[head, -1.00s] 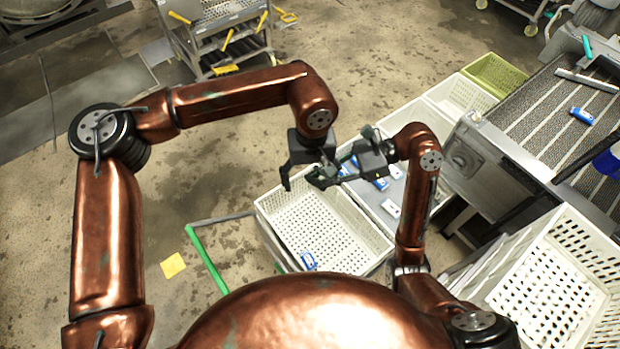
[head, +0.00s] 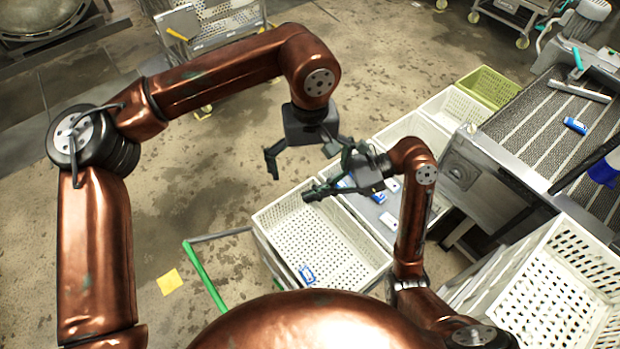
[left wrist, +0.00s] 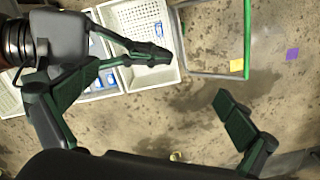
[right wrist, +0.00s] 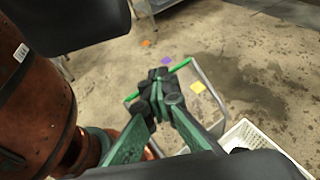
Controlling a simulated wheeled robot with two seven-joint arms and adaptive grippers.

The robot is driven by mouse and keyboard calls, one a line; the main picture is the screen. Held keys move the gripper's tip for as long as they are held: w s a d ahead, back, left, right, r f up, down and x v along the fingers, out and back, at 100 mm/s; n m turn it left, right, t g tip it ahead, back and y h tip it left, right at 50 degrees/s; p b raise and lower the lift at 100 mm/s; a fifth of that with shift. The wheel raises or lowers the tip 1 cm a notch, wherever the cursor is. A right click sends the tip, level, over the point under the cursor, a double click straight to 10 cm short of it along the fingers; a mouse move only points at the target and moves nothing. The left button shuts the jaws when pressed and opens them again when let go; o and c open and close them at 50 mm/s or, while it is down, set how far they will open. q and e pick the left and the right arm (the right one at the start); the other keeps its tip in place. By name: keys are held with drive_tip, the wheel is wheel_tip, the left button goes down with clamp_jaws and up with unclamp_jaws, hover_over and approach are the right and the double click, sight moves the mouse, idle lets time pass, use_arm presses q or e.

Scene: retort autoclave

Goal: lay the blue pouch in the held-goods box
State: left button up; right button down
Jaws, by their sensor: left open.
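A blue-and-white pouch (head: 307,274) lies in the near end of a white slotted crate (head: 275,262); it also shows in the left wrist view (left wrist: 158,30). Several blue or white pouches lie in the grey-floored bin (head: 376,213) beside it, partly hidden by my right gripper. No label shows which container is the held-goods box. My left gripper (head: 306,160) is open and empty above the crate's far end; its spread fingers show in the left wrist view (left wrist: 160,98). My right gripper (head: 316,192) is shut, above the crate's far edge; its fingertips meet in the right wrist view (right wrist: 160,88), with nothing visible between them.
A striped conveyor (head: 530,120) at right carries another blue pouch (head: 575,125). White crates (head: 560,285) are stacked at the near right; an olive crate (head: 490,87) stands farther back. A green-and-grey frame (head: 205,275) stands left of the crate. The floor at left is mostly clear.

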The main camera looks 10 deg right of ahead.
drive_tip(key=s+d+r+m+t, duration=0.2)
drive_tip(key=d+r+m+t, duration=0.1)
drive_tip(key=r, duration=0.3)
drive_tip(key=shift+d+t, duration=0.5)
drive_tip(key=shift+d, duration=0.25)
